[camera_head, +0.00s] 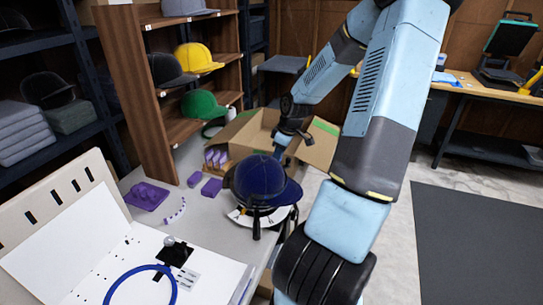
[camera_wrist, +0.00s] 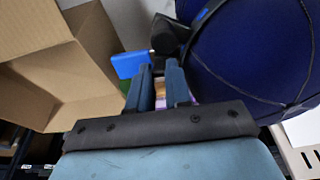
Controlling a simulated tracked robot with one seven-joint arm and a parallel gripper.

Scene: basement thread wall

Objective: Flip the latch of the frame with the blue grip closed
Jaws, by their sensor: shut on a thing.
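A navy cap (camera_head: 262,182) sits on a cap frame at the right end of the grey table. In the wrist view the cap (camera_wrist: 255,50) fills the upper right, with a dark band (camera_wrist: 205,18) around it and a black latch piece (camera_wrist: 168,36) at its edge. A bright blue grip (camera_wrist: 130,63) shows just beyond my left finger. My gripper (camera_wrist: 161,72) is at the cap's back edge, its fingers a small gap apart. It appears shut on the blue grip, but the contact is partly hidden. In the head view my gripper (camera_head: 280,152) is mostly hidden behind the cap.
An open cardboard box (camera_head: 250,132) stands behind the cap, close to my gripper. A blue hoop (camera_head: 142,284) lies on a white board at lower left. Purple pieces (camera_head: 148,195) lie on the table. A wooden shelf (camera_head: 145,80) holds several caps.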

